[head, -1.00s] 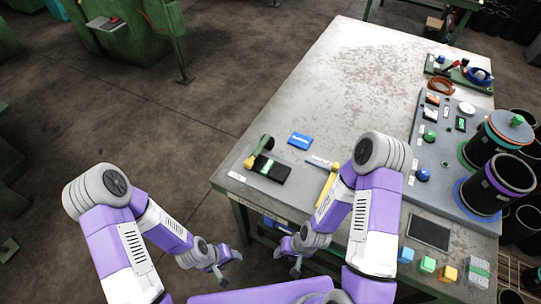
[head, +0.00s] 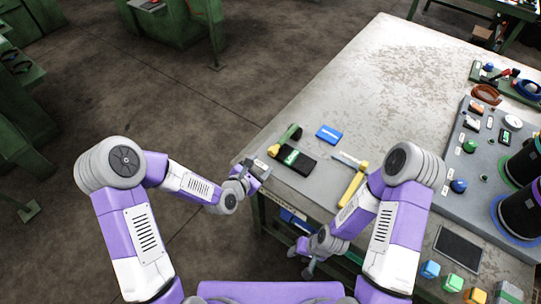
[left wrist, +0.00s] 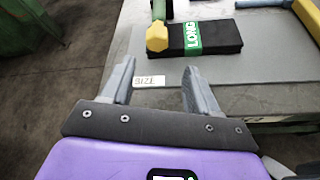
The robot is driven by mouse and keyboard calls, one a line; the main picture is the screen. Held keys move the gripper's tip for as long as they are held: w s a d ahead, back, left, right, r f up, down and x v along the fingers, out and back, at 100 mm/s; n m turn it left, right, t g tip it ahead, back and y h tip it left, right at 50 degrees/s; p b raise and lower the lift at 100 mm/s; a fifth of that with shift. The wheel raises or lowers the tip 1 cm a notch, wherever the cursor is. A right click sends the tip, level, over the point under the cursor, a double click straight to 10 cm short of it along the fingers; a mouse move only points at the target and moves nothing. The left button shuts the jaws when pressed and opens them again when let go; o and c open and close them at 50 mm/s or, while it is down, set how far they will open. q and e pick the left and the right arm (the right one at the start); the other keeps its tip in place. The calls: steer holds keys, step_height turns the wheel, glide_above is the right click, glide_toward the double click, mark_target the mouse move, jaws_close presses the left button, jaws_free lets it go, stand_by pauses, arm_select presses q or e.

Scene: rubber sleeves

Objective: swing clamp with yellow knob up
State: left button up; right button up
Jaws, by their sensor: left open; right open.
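The clamp is a green lever (head: 288,135) with a yellow knob (head: 274,150) at its near end, on the near left corner of the table. The yellow knob (left wrist: 157,38) and part of the green lever (left wrist: 158,10) also show at the top of the left wrist view. My left gripper (head: 261,167) is at the table's corner, just short of the knob. Its two fingers are apart and empty, with the knob beyond the gap between them. My right gripper (head: 304,262) hangs low beside the table's front edge, away from the clamp; its fingers are small in view.
A black sleeve with a green LONG label (head: 297,159) lies right beside the clamp. A SIZE label (left wrist: 149,81) is on the table edge. A blue packet (head: 329,134) and a yellow-handled tool (head: 352,187) lie further right. The far table top is mostly clear.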

mark_target(271, 153)
arm_select(q)
steer(key=shift+w+d+r+n, duration=0.1)
steer(key=shift+w+r+n, duration=0.2)
steer(key=shift+n, duration=0.1)
steer(key=shift+w+d, duration=0.1)
steer(key=shift+w, duration=0.05)
steer(key=shift+b+x, duration=0.45)
steer(key=shift+x, duration=3.1)
steer(key=shift+r, duration=0.2)
jaws_close()
